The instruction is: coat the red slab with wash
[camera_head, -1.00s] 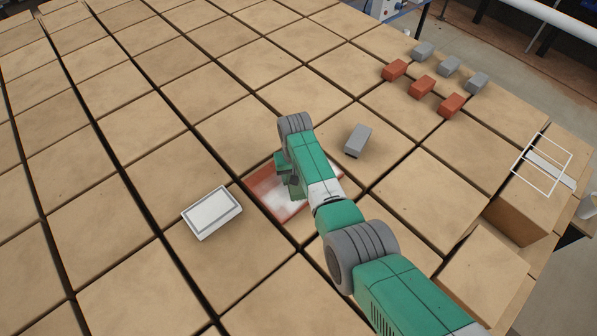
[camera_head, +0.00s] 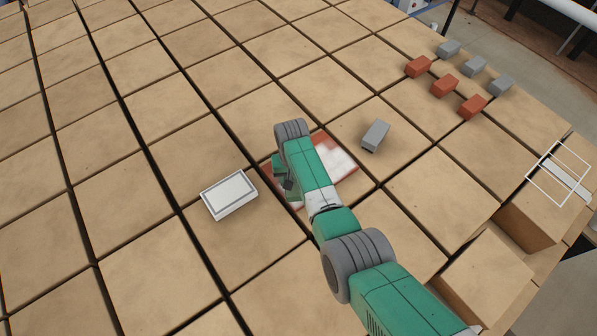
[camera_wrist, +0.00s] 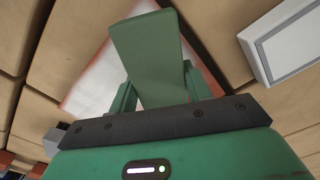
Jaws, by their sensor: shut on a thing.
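The red slab (camera_head: 340,158) lies flat on the tan surface, mostly behind my arm. A broad white coat covers much of its visible right part, with red showing along the edges. In the wrist view the slab (camera_wrist: 88,88) shows white with a reddish border. My gripper (camera_head: 286,182) is low over the slab's left part. It is shut on a green flared tool (camera_wrist: 150,55), which fills the middle of the wrist view. Whether the tool's end touches the slab is hidden.
A white box-like tray (camera_head: 229,195) with a grey outline sits left of the slab. A grey block (camera_head: 376,135) lies to its right. Several red bricks (camera_head: 444,86) and grey bricks (camera_head: 474,66) stand farther back. A white outline frame (camera_head: 542,190) is at the right.

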